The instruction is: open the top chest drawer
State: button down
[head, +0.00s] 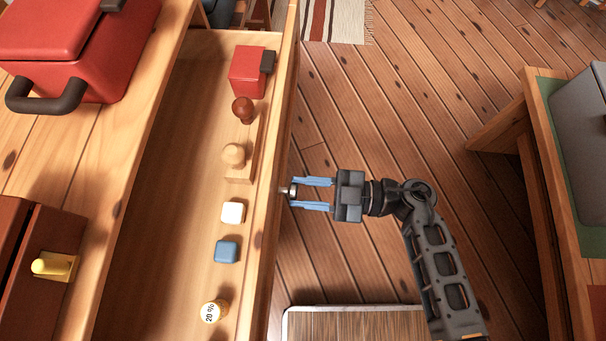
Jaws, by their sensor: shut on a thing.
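The top chest drawer (160,200) is pulled out from the wooden chest (85,150), and its inside shows. Its front panel (265,240) runs down the picture left of my gripper. My gripper (295,193) has its blue fingers shut on the small metal drawer knob (289,190) on the outer face of that panel. Inside the drawer, along the front, lie a red box with a dark part (246,72), a brown knobbed piece (243,110), a pale wooden knobbed piece (234,154), a white block (233,212), a blue block (227,251) and a round piece marked 20 % (211,312).
A red case with a dark handle (60,50) and a dark brown box with a yellow latch (30,265) stand on the chest top. A wooden table (535,130) with a grey case (585,120) is at the right.

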jog(key=c, duration=0.8)
grip_release()
jog(key=shift+o, duration=0.2)
jog(key=d, duration=0.7)
jog(key=shift+s+d+b, duration=0.35)
jog(key=shift+d, duration=0.05)
